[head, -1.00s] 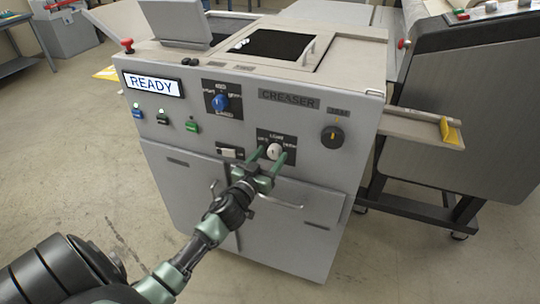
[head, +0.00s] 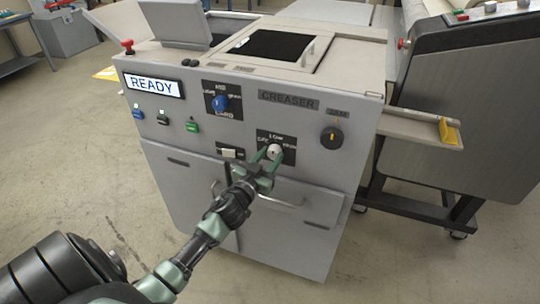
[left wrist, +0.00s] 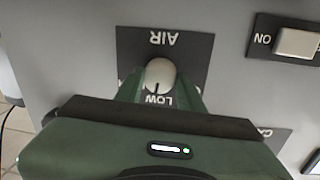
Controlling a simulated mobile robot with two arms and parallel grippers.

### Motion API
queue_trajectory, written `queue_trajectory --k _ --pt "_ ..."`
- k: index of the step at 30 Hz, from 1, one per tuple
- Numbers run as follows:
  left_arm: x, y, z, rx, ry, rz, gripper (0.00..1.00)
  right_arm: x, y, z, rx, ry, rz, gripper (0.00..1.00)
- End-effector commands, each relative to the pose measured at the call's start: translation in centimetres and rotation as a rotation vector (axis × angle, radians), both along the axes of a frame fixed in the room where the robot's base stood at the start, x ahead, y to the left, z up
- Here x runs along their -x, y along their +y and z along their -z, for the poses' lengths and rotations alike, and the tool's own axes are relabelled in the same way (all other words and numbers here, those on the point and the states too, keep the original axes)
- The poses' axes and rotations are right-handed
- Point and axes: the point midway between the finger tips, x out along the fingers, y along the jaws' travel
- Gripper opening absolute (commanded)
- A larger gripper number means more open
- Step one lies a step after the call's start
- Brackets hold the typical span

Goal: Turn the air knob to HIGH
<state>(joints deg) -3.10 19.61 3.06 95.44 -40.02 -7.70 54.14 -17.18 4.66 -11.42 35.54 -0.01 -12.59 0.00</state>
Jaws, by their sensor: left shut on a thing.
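The air knob (head: 274,150) is a small cream knob on a black plate on the front of the grey creaser (head: 175,150). In the left wrist view the knob (left wrist: 160,74) appears upside down, with the label AIR on one side and LOW on the other. Its dark pointer line is on the LOW side. My left gripper (head: 267,157) is shut on the knob, with a green finger on each side of it. The HIGH mark is not readable in the left wrist view. My right gripper is not in view.
A blue knob (head: 220,103) sits up and left of the air knob, and a black knob (head: 331,137) to its right. A white rocker switch (head: 229,153) is close by on the left. A handle bar (head: 280,203) runs below. The display (head: 152,84) reads READY.

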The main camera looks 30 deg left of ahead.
Motion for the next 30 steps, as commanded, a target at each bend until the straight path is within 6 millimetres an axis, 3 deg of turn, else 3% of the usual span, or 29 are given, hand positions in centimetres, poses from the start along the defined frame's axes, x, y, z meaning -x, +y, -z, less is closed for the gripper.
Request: queue_trajectory --k 18,30 --pt "0.0 -0.3 -0.2 -0.544 0.133 0.002 0.0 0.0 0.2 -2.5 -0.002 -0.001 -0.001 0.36" --pt "-0.1 -0.4 -0.1 -0.803 0.195 0.002 0.0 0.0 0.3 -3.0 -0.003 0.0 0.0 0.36"
